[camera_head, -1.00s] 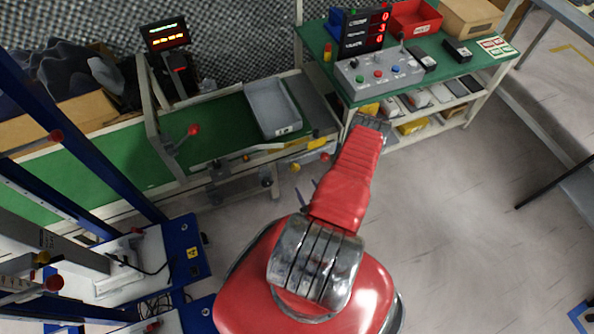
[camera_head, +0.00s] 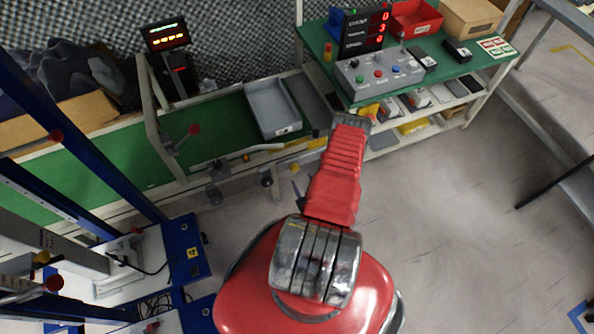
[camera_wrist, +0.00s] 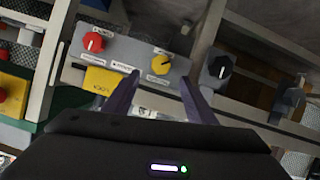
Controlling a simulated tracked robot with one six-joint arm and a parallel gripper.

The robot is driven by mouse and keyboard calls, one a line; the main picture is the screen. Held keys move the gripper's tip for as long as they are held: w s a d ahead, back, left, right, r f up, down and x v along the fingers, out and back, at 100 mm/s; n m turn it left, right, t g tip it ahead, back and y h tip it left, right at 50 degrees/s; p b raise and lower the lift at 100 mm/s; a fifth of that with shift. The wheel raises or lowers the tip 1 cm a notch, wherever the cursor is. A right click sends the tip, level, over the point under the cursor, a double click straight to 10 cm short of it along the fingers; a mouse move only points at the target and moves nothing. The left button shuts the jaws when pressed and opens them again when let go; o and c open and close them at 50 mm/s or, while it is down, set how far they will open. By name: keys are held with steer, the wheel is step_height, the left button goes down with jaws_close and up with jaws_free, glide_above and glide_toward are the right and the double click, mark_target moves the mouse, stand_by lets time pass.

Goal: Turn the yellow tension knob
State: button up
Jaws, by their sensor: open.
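The yellow knob (camera_wrist: 162,64) sits on a light grey panel (camera_wrist: 130,62) in the wrist view, with a small pointer mark on its face. My gripper (camera_wrist: 158,80) is open, its two dark fingers spread below the knob in the picture, with the knob between their lines. The fingers do not appear to grip it; the exact gap in depth cannot be told. In the head view my gripper (camera_head: 350,119) is at the end of the red arm, by the left end of the green workbench, and the yellow knob is not clearly seen there.
A red knob (camera_wrist: 93,43) shares the panel, and a black knob (camera_wrist: 219,68) stands to its right. A yellow label plate (camera_wrist: 103,82) is below. In the head view, a grey tray (camera_head: 268,110) lies on the conveyor and a button box (camera_head: 380,75) on the bench.

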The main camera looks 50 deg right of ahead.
mark_target(296, 169)
steer(key=x, duration=0.8)
steer(key=shift+w+d+f, duration=0.1)
steer(key=shift+w+f, duration=0.05)
steer(key=shift+w, duration=0.15)
steer(key=shift+d, duration=0.1)
steer(key=c, duration=1)
